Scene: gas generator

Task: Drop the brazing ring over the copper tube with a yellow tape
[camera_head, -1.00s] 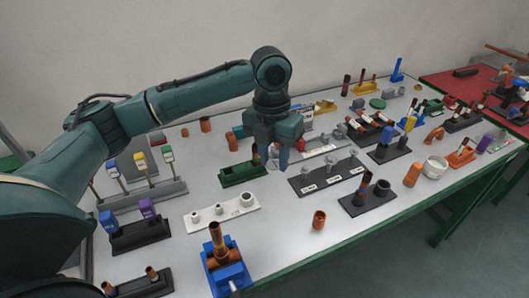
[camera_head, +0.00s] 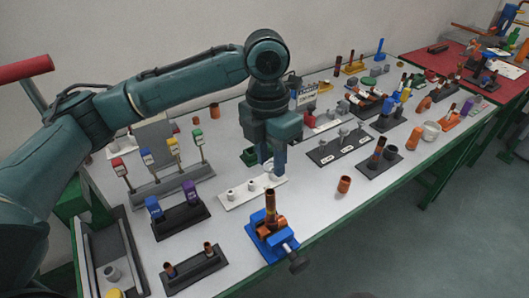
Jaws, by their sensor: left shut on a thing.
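My left gripper (camera_head: 271,170) points down above the right end of a white holder plate (camera_head: 234,202). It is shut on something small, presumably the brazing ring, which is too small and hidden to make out. An upright copper tube (camera_head: 270,205) with dark and light bands stands in a blue vise (camera_head: 268,243), nearer the camera than the gripper. Another banded copper tube (camera_head: 377,152) stands in a black holder (camera_head: 380,166) to the right. I cannot tell for certain which tube bears the yellow tape. My right gripper is not in view.
A short copper cup (camera_head: 344,184) stands on the white table between the vise and the black holder. A black rack with blue and purple blocks (camera_head: 181,219) is at the left. A black plate with grey fittings (camera_head: 340,150) is right of the gripper.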

